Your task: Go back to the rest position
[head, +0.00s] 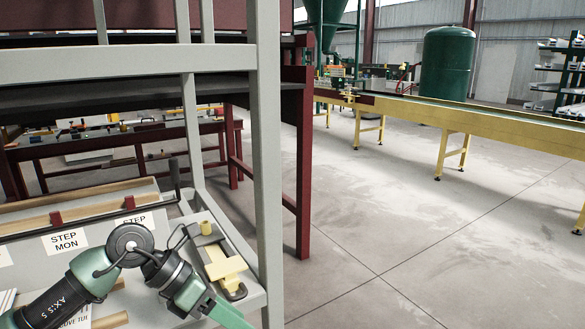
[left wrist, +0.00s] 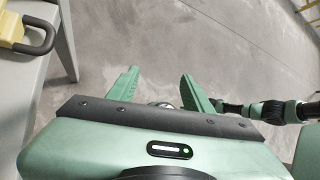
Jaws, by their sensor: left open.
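My left gripper shows in the left wrist view (left wrist: 159,76), its two green fingers spread apart with no object held between them. Grey floor lies beyond the fingers. In the head view my left arm comes in from the lower left over the grey workbench (head: 251,296). Its green end (head: 228,316) runs toward the bottom edge, where the fingertips are cut off or hard to make out. Green and black arm links also show at the right of the left wrist view. I cannot make out my right gripper in either view.
A pale yellow piece with a dark handle (head: 224,268) lies on the workbench beside my arm. A grey upright post (head: 267,150) stands at the bench's right. Floor (head: 400,230) is clear to the right, before a yellow conveyor (head: 480,122).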

